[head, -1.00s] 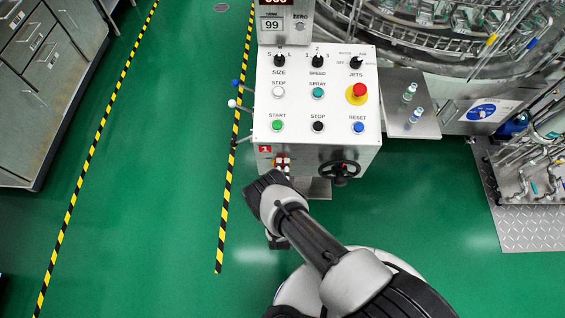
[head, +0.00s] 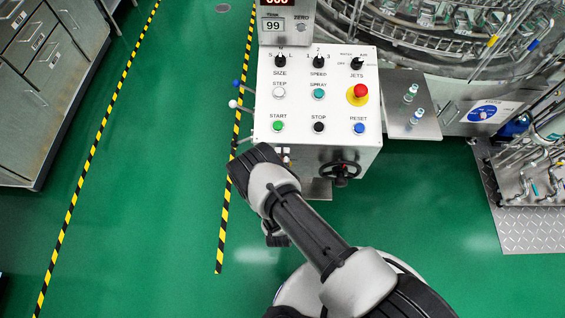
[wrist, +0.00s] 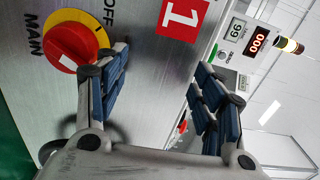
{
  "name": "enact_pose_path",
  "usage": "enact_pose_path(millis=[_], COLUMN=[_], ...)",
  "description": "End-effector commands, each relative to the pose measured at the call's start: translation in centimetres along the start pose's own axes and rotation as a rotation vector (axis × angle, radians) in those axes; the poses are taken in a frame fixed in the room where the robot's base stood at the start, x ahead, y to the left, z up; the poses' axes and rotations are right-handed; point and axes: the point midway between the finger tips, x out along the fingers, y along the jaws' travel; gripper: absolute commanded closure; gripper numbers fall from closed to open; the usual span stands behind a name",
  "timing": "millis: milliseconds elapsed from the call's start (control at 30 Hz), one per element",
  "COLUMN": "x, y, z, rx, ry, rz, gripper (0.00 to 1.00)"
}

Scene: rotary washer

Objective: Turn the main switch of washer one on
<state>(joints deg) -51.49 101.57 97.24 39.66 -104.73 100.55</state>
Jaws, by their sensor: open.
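The main switch (wrist: 72,45), a red knob on a yellow disc, sits at the upper left of the wrist view on a grey metal panel. The words MAIN and OFF are printed beside it. The knob's exact setting is not clear. My gripper (wrist: 160,95) is open and empty. Its left finger is in front of the disc's lower right edge, so the switch is left of the gap between the fingers; contact cannot be told. A red label with a white 1 (wrist: 183,16) is on the same panel. In the head view my wrist hides the switch.
The washer's control box (head: 318,95) has knobs and push buttons on top, with a red emergency button (head: 360,91). A black handwheel (head: 341,170) is on its front, right of my wrist. Green floor is clear around my arm.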

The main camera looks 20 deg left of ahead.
Motion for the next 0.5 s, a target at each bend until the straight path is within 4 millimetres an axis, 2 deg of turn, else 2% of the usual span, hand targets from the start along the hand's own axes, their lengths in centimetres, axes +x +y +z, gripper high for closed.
enact_pose_path(millis=[167, 300, 500], x=[-3.2, -7.8, -14.0], y=[2.4, 5.2, 8.3], z=[2.1, 3.7, 3.6], rx=[-0.287, -0.697, -1.257], ry=[-0.002, 0.009, 0.038], rz=[0.016, 0.030, 0.051], gripper=[0.38, 0.38, 0.38])
